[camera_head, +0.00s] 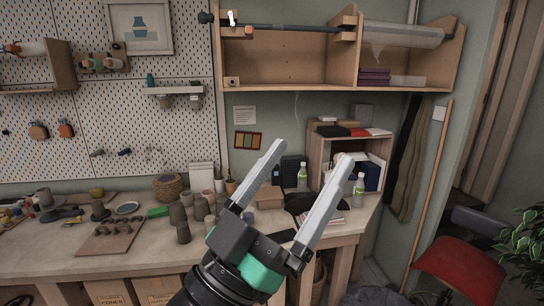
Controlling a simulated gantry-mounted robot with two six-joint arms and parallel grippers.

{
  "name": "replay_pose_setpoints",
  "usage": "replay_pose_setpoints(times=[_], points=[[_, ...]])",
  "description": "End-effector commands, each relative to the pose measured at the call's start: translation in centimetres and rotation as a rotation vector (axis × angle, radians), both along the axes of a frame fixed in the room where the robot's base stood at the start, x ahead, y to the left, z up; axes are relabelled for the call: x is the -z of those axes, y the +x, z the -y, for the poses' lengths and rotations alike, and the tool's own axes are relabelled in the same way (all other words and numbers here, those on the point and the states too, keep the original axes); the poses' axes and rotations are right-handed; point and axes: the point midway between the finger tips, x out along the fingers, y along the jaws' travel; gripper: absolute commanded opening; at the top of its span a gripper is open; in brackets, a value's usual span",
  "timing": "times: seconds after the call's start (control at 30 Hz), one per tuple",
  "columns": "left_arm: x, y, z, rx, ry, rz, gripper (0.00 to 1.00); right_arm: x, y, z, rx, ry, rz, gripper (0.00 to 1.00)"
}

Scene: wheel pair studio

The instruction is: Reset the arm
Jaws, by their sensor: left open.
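My left gripper (306,182) comes up from the bottom middle of the head view. Its two long grey fingers are spread wide apart with nothing between them, so it is open and empty. It shows in front of the right part of the workbench (60,262); its height above the bench is hard to tell. The gripper hides part of the bench's front edge and some things behind it. My right gripper is not in view.
Several dark cups (183,232) stand on the bench left of the gripper. Two bottles, one of them here (302,176), stand near the fingers. A wooden shelf unit (290,72) hangs above. A red chair (460,270) stands at the right.

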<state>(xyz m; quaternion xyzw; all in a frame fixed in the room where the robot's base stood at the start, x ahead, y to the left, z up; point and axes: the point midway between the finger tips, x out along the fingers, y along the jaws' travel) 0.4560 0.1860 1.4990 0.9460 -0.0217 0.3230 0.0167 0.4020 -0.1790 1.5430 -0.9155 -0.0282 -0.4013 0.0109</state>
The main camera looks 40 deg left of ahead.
Motion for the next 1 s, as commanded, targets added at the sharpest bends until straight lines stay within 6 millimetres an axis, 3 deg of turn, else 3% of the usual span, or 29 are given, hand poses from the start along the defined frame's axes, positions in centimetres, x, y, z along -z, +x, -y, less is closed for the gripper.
replay_pose_setpoints(times=[0.03,0.1,0.2,1.0], points=[[-2.0,-2.2,0.3,0.005,0.004,0.071,1.0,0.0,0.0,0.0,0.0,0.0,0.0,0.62],[-3.7,-4.3,0.6,0.008,0.009,0.137,1.0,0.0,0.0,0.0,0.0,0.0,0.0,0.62],[-4.5,-5.6,0.7,0.008,0.011,0.173,1.0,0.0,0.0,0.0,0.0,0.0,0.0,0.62],[-4.5,-5.4,0.6,0.007,0.011,0.17,1.0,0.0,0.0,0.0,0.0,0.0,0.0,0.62]])
